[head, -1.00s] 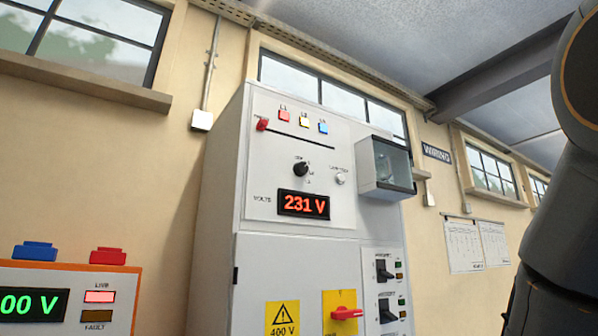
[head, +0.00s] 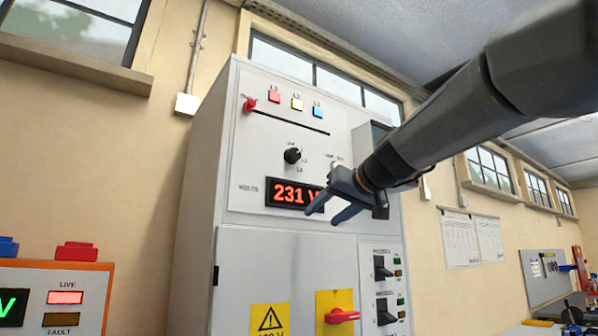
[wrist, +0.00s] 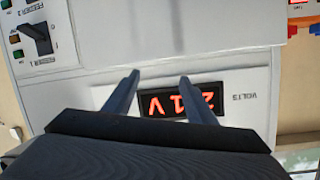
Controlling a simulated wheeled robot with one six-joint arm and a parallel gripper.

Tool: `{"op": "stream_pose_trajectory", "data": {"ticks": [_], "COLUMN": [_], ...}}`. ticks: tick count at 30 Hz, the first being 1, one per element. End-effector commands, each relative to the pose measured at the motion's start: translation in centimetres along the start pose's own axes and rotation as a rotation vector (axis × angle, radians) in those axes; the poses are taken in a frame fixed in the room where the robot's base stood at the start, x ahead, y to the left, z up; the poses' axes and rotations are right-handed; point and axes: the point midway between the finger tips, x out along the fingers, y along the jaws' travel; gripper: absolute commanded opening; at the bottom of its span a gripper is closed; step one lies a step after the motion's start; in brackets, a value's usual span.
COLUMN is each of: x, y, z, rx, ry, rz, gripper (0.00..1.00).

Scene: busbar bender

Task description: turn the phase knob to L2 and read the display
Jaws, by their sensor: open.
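The black phase knob (head: 292,156) sits on the grey cabinet's upper panel, with small position labels around it. I cannot tell which label its pointer faces. In the wrist view the display (wrist: 180,104) appears upside down, partly covered by the open fingers (wrist: 160,75). The knob is not seen there.
A red knob (head: 250,105) and red, yellow and blue lamps (head: 297,104) are above. Black feeder switches (head: 383,268) and a red rotary handle (head: 341,316) are below. A clear-fronted box (head: 366,140) juts out behind my arm. An orange-edged unit (head: 60,296) stands left.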

Motion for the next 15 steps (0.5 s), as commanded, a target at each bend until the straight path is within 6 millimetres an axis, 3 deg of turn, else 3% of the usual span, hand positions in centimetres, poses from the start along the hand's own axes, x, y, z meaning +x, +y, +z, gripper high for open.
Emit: {"op": "stream_pose_trajectory", "data": {"ticks": [1,3,6,10,15], "x": [-1.7,-3.6,-5.8,-7.0,-5.6], "y": [-2.2,-4.5,-7.0,-8.5,-9.0], "z": [-3.9,-7.7,-11.2,-13.3,-14.1], "rx": [-0.025,-0.054,-0.083,-0.101,-0.101], "ry": [0.066,0.137,0.206,0.247,0.251], "rz": [-0.036,-0.076,-0.117,-0.142,-0.148], "gripper": [0.51,0.51,0.51,0.51,0.51]}}
